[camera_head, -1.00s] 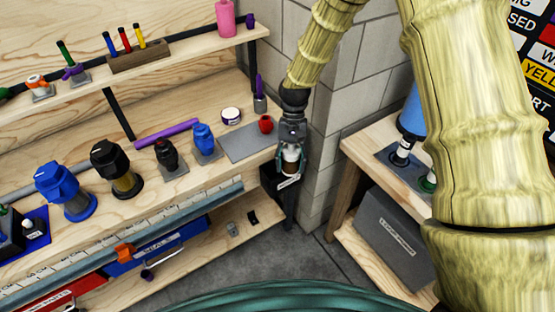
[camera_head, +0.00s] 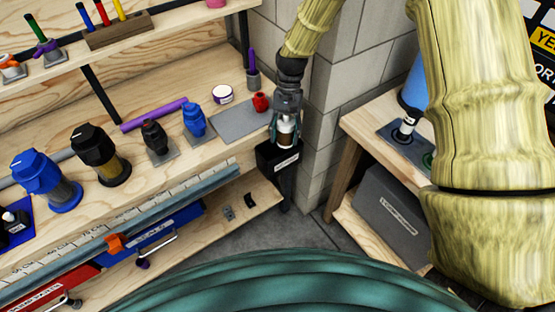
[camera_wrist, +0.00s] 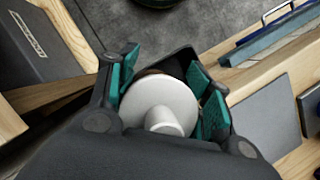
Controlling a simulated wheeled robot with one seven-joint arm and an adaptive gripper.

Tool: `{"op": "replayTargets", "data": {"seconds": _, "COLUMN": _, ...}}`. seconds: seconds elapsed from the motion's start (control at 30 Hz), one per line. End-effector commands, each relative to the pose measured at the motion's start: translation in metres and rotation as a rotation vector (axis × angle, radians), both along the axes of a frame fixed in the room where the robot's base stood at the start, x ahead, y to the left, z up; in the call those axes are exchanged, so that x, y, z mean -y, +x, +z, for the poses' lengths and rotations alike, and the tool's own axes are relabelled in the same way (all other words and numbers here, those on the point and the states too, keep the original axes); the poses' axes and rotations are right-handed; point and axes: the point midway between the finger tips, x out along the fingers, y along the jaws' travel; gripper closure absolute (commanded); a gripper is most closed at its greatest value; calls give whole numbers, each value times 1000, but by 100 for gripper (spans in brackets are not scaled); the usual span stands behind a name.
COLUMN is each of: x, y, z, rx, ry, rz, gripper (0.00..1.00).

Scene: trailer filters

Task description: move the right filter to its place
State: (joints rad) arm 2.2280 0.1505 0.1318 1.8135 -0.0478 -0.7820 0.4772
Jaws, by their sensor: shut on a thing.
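My gripper (camera_head: 286,128) is shut on a filter with a white top and a brown part below (camera_head: 286,139). In the wrist view the round white top (camera_wrist: 160,108) sits between the green-padded fingers of my gripper (camera_wrist: 168,85). The filter is upright in the head view, over or just at the mouth of a labelled black bin (camera_head: 277,160) at the bench's right end. I cannot tell how far its lower end reaches into the bin. Another small black-and-white piece (camera_head: 407,127) stands on a dark mat on the right table.
Several blue and black units, including a large blue one (camera_head: 45,180), line the workbench (camera_head: 165,182). A grey mat (camera_head: 240,118) and red piece (camera_head: 261,102) lie left of my gripper. A block wall (camera_head: 350,70) is close behind. A grey box (camera_head: 390,212) sits under the right table.

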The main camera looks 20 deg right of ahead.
Motion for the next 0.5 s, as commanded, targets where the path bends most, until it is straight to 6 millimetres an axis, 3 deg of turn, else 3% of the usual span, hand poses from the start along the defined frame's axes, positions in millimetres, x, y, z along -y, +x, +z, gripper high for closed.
{"op": "replayTargets", "data": {"seconds": 0.1, "x": 0, "y": 0, "z": -10, "rx": 0, "ry": 0, "rz": 1, "gripper": 74}}
{"op": "replayTargets", "data": {"seconds": 0.43, "x": -1, "y": 0, "z": -10, "rx": 1, "ry": -1, "rz": 2, "gripper": 74}}
{"op": "replayTargets", "data": {"seconds": 0.47, "x": -1, "y": 0, "z": -10, "rx": 1, "ry": -1, "rz": 2, "gripper": 45}}
{"op": "replayTargets", "data": {"seconds": 0.5, "x": -1, "y": 0, "z": -10, "rx": 1, "ry": -1, "rz": 2, "gripper": 37}}
